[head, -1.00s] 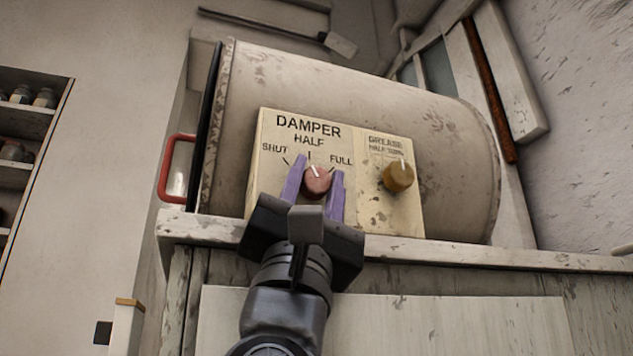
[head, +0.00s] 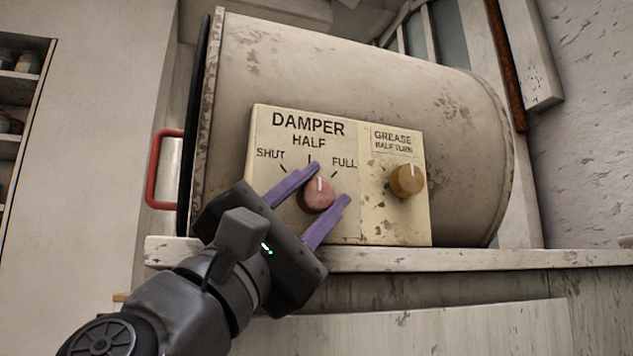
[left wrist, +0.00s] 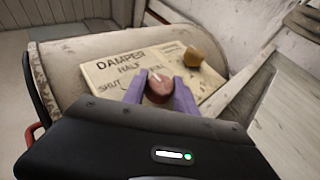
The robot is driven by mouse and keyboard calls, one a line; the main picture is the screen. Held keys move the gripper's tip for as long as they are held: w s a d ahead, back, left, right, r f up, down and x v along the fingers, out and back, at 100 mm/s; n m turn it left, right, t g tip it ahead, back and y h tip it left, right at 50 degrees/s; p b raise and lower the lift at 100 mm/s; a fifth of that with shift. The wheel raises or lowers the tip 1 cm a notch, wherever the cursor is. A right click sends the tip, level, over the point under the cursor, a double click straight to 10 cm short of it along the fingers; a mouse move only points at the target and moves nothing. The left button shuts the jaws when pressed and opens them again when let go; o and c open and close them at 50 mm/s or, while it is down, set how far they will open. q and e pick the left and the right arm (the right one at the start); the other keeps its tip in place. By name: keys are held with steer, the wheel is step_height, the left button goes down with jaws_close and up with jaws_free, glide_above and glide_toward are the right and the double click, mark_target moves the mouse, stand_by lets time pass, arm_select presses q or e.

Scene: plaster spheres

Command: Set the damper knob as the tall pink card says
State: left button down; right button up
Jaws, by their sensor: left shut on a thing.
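The damper knob (head: 316,196) is a round reddish-pink knob with a white pointer line, on a cream panel (head: 262,190) marked SHUT, HALF and FULL. Its pointer stands nearly upright, close to HALF and leaning slightly toward FULL; the exact setting is hard to tell. My left gripper (head: 308,188) comes from below left, its two purple fingers shut on the knob from either side, and is rolled clockwise. The left wrist view also shows the knob (left wrist: 159,88) between the fingers (left wrist: 159,95). No tall pink card shows. My right gripper is out of view.
An ochre knob (head: 408,180) labelled GREASE HALF TURN sits right of the damper knob. The panel is on a large cream drum (head: 340,75) with a red handle (head: 153,170) at its left. A worn white ledge (head: 480,260) runs below. Shelves with jars (head: 28,62) stand far left.

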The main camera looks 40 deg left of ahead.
mark_target(309, 204)
arm_select(q)
steer(key=c, duration=1)
jaws_free()
steer(key=shift+o, duration=0.2)
steer(key=b+v, duration=0.3)
steer(key=v, duration=0.4)
steer(key=shift+s+f, duration=0.25)
steer(key=shift+s, duration=0.05)
